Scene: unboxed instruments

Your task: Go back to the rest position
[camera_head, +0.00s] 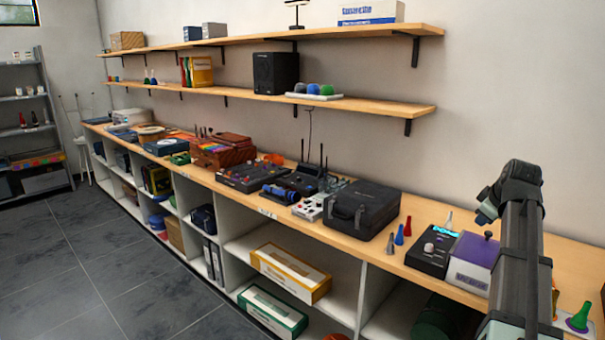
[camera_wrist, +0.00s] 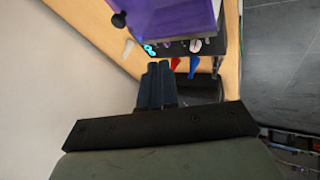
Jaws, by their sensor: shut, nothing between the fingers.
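My arm rises at the right of the head view, with my gripper (camera_head: 484,214) at its upper end, above the back of the wooden counter (camera_head: 424,206). In the wrist view my gripper (camera_wrist: 158,68) has its two dark fingers together and holds nothing. Beyond the fingertips in that view are a purple box (camera_wrist: 170,16), a red cone (camera_wrist: 175,63) and a blue cone (camera_wrist: 193,66). The fingers appear apart from these things. My arm hides part of the counter's right end.
A black device with a lit display (camera_head: 430,253) and the purple box (camera_head: 472,264) stand near my arm. The red cone (camera_head: 407,228), blue cone (camera_head: 399,236) and black case (camera_head: 362,208) are to the left. A lower wall shelf (camera_head: 385,104) ends left of my arm.

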